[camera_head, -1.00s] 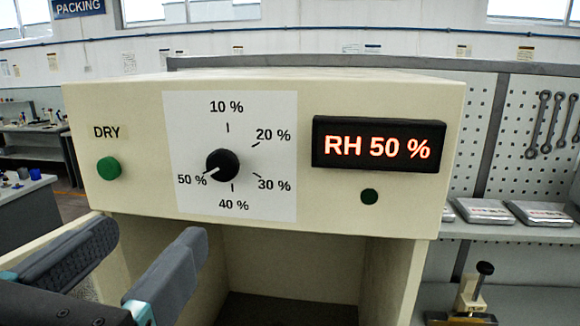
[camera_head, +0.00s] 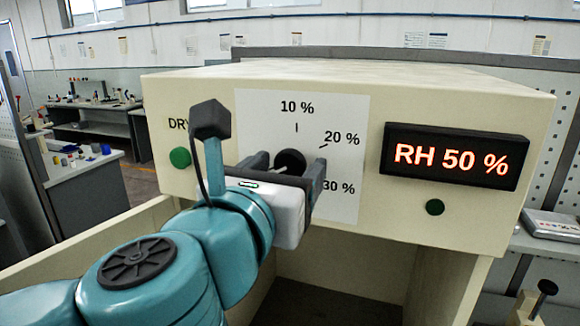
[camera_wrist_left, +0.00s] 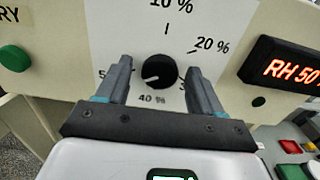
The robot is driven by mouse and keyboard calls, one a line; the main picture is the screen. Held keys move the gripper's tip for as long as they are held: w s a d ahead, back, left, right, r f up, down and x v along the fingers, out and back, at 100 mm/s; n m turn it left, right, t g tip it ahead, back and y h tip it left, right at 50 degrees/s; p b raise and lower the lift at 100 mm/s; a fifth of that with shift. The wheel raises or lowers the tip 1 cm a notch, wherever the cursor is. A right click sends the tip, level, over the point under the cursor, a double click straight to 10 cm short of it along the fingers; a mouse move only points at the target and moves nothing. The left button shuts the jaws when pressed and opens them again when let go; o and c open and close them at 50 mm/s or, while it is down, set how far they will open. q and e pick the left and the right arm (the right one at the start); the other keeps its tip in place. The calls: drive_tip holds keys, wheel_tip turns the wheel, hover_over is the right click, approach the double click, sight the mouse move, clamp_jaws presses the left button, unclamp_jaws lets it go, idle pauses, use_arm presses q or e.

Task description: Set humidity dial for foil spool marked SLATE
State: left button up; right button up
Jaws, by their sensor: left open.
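The black humidity dial (camera_head: 290,161) is on a white scale panel (camera_head: 345,120) on the front of a cream cabinet. In the left wrist view the dial (camera_wrist_left: 160,71) has its white pointer line toward the lower left, at the 50 % side. The red display (camera_head: 451,157) reads RH 50 %. My left gripper (camera_head: 290,163) is open, its fingers on either side of the dial; in the left wrist view they stand apart from it. The gripper hides the 40 % and 50 % marks in the head view. No spool marked SLATE shows. My right gripper is not in view.
A green DRY button (camera_head: 180,157) is left of the panel, partly beside my wrist. A small dark green button (camera_head: 435,207) sits below the display. An open bay lies under the cabinet. A black-knobbed fixture (camera_head: 547,287) stands at the lower right.

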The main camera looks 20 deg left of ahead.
use_arm(q)
drive_tip(key=shift+w, duration=0.1)
drive_tip(key=c, duration=1)
drive_tip(key=shift+c, duration=0.2)
